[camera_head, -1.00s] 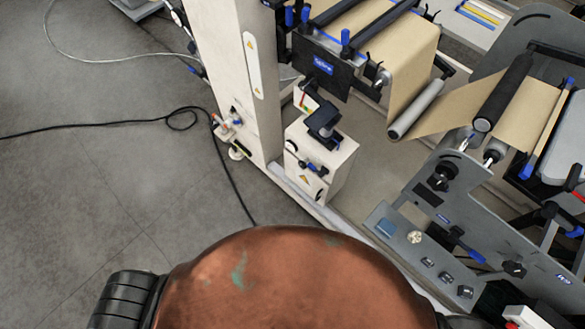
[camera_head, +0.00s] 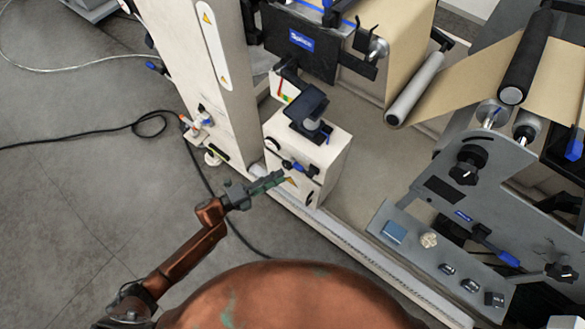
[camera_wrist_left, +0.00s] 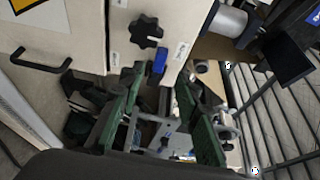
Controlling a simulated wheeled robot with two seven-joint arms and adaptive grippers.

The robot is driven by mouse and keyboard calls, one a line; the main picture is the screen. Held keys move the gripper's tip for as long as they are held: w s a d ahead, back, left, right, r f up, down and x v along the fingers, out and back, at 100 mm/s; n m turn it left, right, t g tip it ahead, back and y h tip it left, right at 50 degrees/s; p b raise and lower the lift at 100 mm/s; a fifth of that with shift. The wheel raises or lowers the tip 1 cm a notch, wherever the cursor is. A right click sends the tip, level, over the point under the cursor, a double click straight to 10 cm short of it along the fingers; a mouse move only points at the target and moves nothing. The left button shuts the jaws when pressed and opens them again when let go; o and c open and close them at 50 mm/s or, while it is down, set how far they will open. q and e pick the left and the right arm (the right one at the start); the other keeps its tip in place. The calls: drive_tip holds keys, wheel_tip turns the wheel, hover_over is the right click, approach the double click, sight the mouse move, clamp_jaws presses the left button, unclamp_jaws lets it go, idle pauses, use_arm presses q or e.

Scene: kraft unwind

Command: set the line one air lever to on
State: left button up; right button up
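A small blue lever (camera_head: 298,167) sits on the front of a cream cabinet (camera_head: 335,160), beside black fittings. I take it to be the air lever, but its label is too small to read. In the left wrist view a blue lever (camera_wrist_left: 158,63) points down the cream panel below a black star knob (camera_wrist_left: 146,31). My left gripper (camera_head: 272,183) is just in front of the cabinet's lower front. Its green fingers (camera_wrist_left: 160,82) are apart and empty, with the blue lever a little beyond the tips. Contact is not visible. My right gripper is not in view.
A cream machine column (camera_head: 215,90) stands left of the cabinet. A black cable (camera_head: 90,133) lies on the grey floor. A black bracketed box (camera_head: 307,105) sits on the cabinet. Rollers with brown paper (camera_head: 400,40) and a grey control panel (camera_head: 430,240) stand to the right.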

sight(295, 168)
use_arm(q)
drive_tip(key=b+x, duration=0.1)
drive_tip(key=x, duration=0.5)
drive_tip(key=shift+w+d, duration=0.2)
drive_tip(key=shift+w, duration=0.05)
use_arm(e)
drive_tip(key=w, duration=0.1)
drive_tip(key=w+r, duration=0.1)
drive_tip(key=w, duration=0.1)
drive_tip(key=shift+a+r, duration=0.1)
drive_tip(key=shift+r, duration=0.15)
use_arm(q)
drive_tip(key=shift+c, duration=0.4)
clamp_jaws()
